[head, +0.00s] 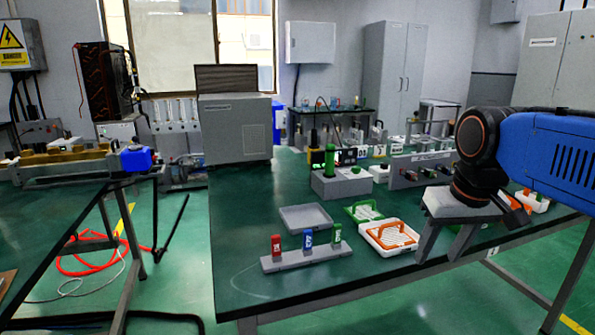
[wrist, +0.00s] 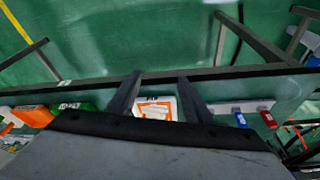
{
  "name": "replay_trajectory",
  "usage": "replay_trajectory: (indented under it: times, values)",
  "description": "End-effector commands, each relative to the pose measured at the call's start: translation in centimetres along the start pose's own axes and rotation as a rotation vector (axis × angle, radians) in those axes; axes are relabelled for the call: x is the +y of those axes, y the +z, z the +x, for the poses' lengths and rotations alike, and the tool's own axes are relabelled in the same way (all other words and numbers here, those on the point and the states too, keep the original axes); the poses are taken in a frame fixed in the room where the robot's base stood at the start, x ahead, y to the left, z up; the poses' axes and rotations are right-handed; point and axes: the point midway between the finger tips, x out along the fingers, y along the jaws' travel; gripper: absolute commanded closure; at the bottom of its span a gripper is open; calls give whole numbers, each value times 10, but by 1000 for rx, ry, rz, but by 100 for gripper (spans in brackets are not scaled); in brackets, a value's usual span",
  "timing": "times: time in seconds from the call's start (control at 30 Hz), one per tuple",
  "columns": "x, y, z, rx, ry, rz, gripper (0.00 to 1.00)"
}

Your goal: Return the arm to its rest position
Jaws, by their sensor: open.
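My gripper (head: 445,246) hangs at the end of my blue and black arm, over the right front part of the green table (head: 235,215). Its two grey fingers point down and stand apart with nothing between them in the head view. In the wrist view my gripper (wrist: 160,95) shows two dark fingers spread apart. A white tray with an orange handle (head: 391,236) lies just left of the fingers in the head view. In the wrist view this white tray (wrist: 155,107) appears behind the gap between the fingers, apart from them.
A grey rack (head: 290,260) holds red, blue and green pieces near the front edge. A grey tray (head: 305,218) and a green-handled tray (head: 363,211) lie behind. A grey box with a green cylinder (head: 340,183) stands further back. The table's left front is clear.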

Motion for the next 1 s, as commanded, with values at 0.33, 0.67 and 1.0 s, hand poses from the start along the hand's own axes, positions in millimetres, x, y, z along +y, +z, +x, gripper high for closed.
replay_trajectory:
  times: [0.33, 0.67, 1.0]
  values:
    - [7, 106, 73, 97, 10, 26, 54]
    - [9, 140, 103, 133, 14, 35, 54]
    - [9, 139, 103, 132, 14, 35, 54]
